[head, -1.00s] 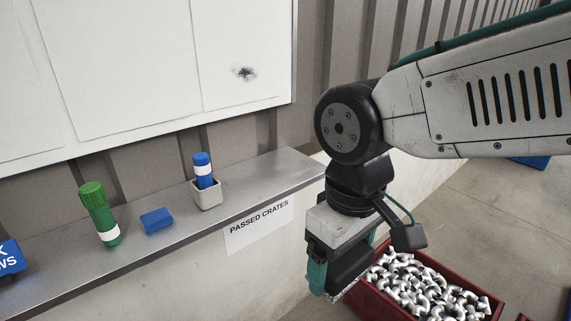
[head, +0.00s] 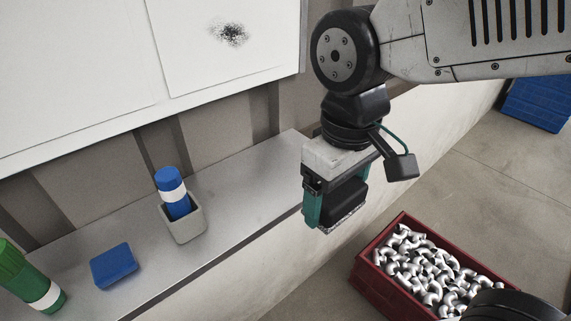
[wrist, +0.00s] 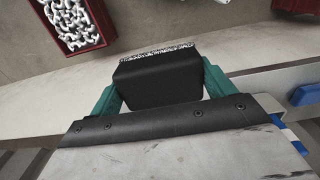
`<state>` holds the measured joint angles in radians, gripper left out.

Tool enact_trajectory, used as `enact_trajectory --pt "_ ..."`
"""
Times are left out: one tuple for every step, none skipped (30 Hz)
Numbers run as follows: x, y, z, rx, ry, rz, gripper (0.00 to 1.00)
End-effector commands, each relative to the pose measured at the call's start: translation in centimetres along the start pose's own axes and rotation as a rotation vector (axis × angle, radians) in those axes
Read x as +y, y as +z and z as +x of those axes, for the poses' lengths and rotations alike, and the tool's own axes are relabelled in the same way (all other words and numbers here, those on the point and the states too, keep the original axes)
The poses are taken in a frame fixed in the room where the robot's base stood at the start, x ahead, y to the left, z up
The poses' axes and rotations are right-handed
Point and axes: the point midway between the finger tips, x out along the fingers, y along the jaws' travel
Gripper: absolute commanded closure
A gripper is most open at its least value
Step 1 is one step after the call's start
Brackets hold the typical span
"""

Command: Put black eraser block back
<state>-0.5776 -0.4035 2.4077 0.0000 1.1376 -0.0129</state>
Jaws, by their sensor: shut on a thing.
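The black eraser block (head: 346,203) is held between the teal fingers of my gripper (head: 335,198), which is shut on it. In the head view it hangs in the air at the right end of the grey ledge (head: 238,190), its speckled grey face downward. In the wrist view the block (wrist: 160,80) sits between both fingers, with the speckled strip along its far edge. A whiteboard (head: 90,80) with a black smudge (head: 229,34) is on the wall above the ledge.
On the ledge are a grey cup (head: 183,226) holding a blue marker (head: 170,183), a blue block (head: 114,265) and a green marker (head: 28,275). A red crate of metal elbows (head: 375,273) stands on the floor. The ledge right of the cup is clear.

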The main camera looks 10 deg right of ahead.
Motion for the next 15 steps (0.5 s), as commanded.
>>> enact_trajectory --pt "0.0 0.0 0.0 0.0 0.0 0.001 0.37" --pt "0.0 0.0 0.0 0.0 0.0 0.001 0.37" --pt "0.0 0.0 0.0 0.0 0.0 0.001 0.37" --pt "0.0 -0.1 0.0 0.0 0.0 0.0 0.37" --pt "0.0 -0.2 0.0 0.0 0.0 0.0 0.37" --pt "0.1 -0.5 0.0 0.0 0.0 0.0 0.37" --pt "0.1 -0.8 0.0 0.0 0.0 0.0 0.37" --pt "0.2 -1.3 0.1 -0.001 0.0 0.001 0.37" --pt "0.4 -2.0 0.2 -0.002 0.0 0.001 0.37" --pt "0.6 -2.6 0.3 -0.004 0.0 0.002 0.37" --pt "0.7 -3.3 0.4 -0.003 0.0 0.001 0.37" --pt "0.9 -4.3 0.5 -0.004 0.0 0.0 0.37" --pt "1.1 -5.1 0.6 -0.003 0.0 -0.001 0.37" --pt "1.3 -5.9 0.7 -0.004 0.0 -0.001 0.37" --pt "1.5 -6.9 0.7 -0.003 0.0 -0.001 0.37"
